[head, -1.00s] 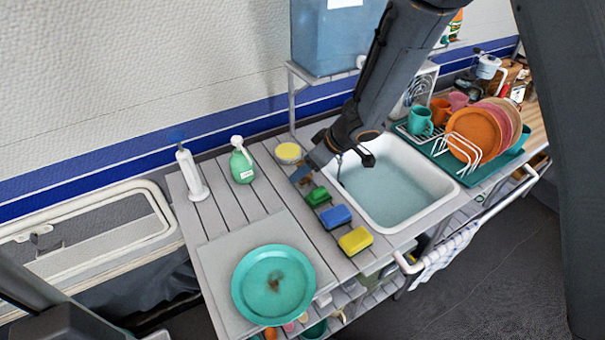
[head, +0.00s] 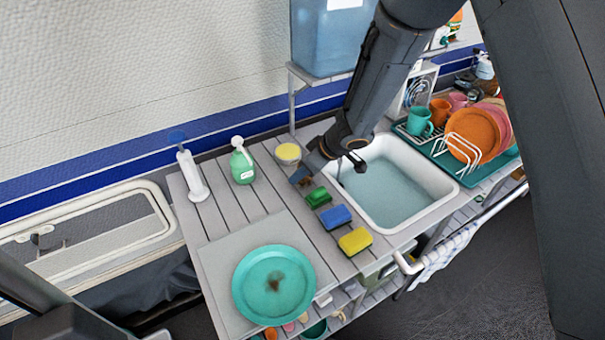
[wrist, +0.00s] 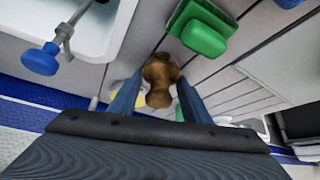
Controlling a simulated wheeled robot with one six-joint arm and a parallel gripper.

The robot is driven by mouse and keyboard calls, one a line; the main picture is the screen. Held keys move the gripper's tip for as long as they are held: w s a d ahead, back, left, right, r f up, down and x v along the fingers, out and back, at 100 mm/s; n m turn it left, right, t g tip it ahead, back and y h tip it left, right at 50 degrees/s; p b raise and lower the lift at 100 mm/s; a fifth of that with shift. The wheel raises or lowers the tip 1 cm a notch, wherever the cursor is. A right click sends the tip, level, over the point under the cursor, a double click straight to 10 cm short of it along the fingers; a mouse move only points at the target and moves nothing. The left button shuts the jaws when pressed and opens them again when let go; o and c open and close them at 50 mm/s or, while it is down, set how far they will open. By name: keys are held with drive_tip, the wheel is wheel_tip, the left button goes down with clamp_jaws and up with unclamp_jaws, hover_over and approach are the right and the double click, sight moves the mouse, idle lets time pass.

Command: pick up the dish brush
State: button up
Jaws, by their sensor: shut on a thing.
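The dish brush (wrist: 160,72) shows as a brown, wooden-looking, knobbed piece in the wrist view. My gripper (wrist: 161,86) has one blue-grey finger on each side of it and is shut on it. In the head view my gripper (head: 301,177) is low over the slatted counter, just left of the sink. Only a small brown bit of the brush shows there; the fingers hide most of it. I cannot tell whether the brush still touches the counter.
A green sponge (head: 318,197) lies close by, with a blue sponge (head: 335,216) and a yellow sponge (head: 355,241) beyond. A yellow-topped tub (head: 288,153) stands behind. The sink (head: 437,203) with its tap is at the right. A green bottle (head: 242,165) stands left.

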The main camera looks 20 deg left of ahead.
wheel_tip(320, 180, up, 10)
drive_tip(key=shift+p, duration=0.7)
idle(0.7)
